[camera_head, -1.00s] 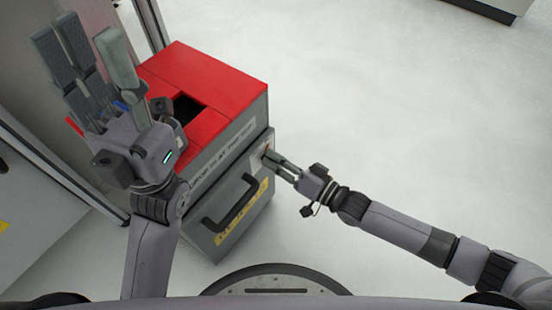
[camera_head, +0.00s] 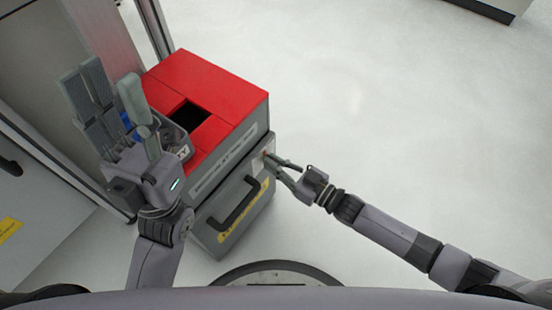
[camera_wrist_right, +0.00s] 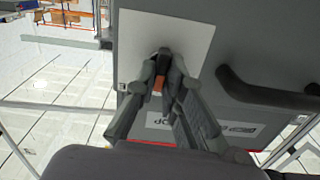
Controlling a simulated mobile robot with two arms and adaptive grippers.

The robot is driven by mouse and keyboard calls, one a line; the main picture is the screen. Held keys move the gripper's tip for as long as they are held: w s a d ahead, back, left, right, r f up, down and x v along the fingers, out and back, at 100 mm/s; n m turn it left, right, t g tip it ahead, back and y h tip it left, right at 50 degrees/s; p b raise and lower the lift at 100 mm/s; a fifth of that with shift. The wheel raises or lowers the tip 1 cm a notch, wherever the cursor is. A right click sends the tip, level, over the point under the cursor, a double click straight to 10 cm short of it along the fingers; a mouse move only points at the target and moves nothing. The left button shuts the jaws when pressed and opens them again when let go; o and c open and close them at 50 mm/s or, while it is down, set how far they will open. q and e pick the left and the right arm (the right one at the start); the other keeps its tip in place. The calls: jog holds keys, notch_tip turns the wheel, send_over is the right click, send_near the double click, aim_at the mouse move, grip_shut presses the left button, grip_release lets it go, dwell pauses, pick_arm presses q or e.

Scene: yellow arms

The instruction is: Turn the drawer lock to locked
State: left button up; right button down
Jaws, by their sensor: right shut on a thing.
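The grey drawer cabinet (camera_head: 205,228) with a red top (camera_head: 222,88) stands left of centre in the head view. Its drawer lock (camera_wrist_right: 160,83), a small dark and orange knob on a pale square plate (camera_wrist_right: 192,38), shows in the right wrist view. My right gripper (camera_head: 270,163) is at the lock on the upper right of the drawer front. In the wrist view its fingertips (camera_wrist_right: 161,62) are closed around the knob, which they partly hide. My left gripper (camera_head: 118,98) is open and raised left of the red top, with nothing visible between its fingers.
A black drawer handle (camera_head: 240,206) is beside the lock and also shows in the wrist view (camera_wrist_right: 268,92). The red top has a dark square opening (camera_head: 188,116). A grey cabinet (camera_head: 35,205) stands at the far left. The pale floor (camera_head: 400,130) to the right is clear.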

jog(key=shift+s+a+f+n+p, duration=0.1)
jog(key=shift+n+p, duration=0.35)
jog(key=shift+n, duration=2)
jog(key=shift+s+a+n+p, duration=0.1)
jog(key=shift+n+p, duration=0.3)
jog(key=shift+n, duration=2.05)
jog(key=c, duration=1.7)
grip_release()
jog(key=shift+d, duration=0.1)
jog(key=v, duration=1.2)
